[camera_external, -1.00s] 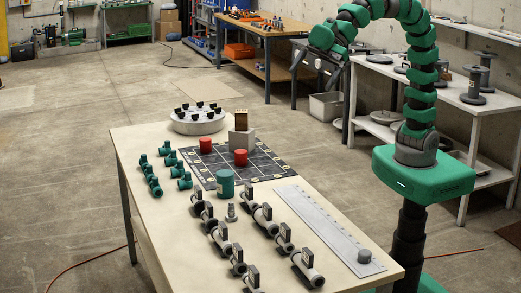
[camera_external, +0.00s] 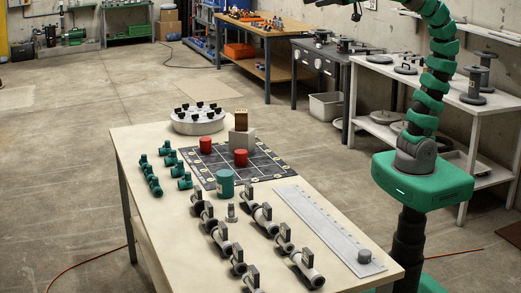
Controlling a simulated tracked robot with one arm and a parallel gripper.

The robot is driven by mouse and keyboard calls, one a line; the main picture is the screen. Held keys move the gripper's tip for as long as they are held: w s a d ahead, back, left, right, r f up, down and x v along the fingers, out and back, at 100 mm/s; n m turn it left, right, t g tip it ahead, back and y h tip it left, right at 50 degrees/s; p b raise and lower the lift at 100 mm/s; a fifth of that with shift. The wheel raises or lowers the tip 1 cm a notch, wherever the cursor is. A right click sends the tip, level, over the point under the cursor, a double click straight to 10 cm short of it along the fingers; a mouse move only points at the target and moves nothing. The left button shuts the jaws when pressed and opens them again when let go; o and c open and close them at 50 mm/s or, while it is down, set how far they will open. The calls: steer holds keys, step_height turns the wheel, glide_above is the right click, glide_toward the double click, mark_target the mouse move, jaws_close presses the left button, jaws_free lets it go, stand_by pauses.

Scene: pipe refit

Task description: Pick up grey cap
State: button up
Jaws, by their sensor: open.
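A short dark grey cylinder, which looks like the grey cap (camera_external: 364,257), stands upright on the near end of a long light grey strip (camera_external: 318,222) at the table's right side. My gripper (camera_external: 340,6) is at the top edge of the picture, partly cut off. It is open and holds nothing that I can see. It is high up and far from the grey cap, towards the back.
The table (camera_external: 150,215) also holds grey valve pieces (camera_external: 226,241), teal fittings (camera_external: 156,186), a teal cylinder (camera_external: 224,184), red cylinders (camera_external: 241,157) on a dark grid mat (camera_external: 262,170), a block stack (camera_external: 241,136) and a round tray (camera_external: 198,125). A white shelf (camera_external: 385,119) stands behind.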

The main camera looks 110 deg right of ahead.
steer(key=w+a+f+m+g+h+b, duration=0.1)
steer(key=w+a+f+g+b, duration=0.15)
steer(key=a+f, duration=0.4)
steer(key=w+a+f+m+g+b, duration=0.1)
steer(key=w+a+f+b, duration=0.25)
steer(key=f, duration=0.55)
steer(key=m+g+h+b, duration=0.1)
steer(key=m+h+b, duration=0.5)
steer(key=b, duration=0.7)
glide_toward(370, 254)
steer(key=shift+n+h, duration=0.3)
steer(key=shift+h, duration=0.2)
steer(key=w+d+f, duration=0.1)
steer(key=w, duration=0.1)
steer(key=w+d+f+b, duration=0.1)
steer(key=f, duration=0.1)
steer(key=shift+w+d+f, duration=0.1)
steer(key=shift+w+f, duration=0.1)
steer(key=shift+w, duration=0.15)
steer(key=shift+b+x, duration=0.4)
steer(key=shift+x, duration=0.4)
steer(key=x, duration=0.1)
steer(key=b+x, duration=0.1)
steer(key=x, duration=0.1)
steer(key=shift+w+d+r, duration=0.1)
steer(key=shift+d+r, duration=0.05)
steer(key=shift+d, duration=0.3)
steer(key=c, duration=1)
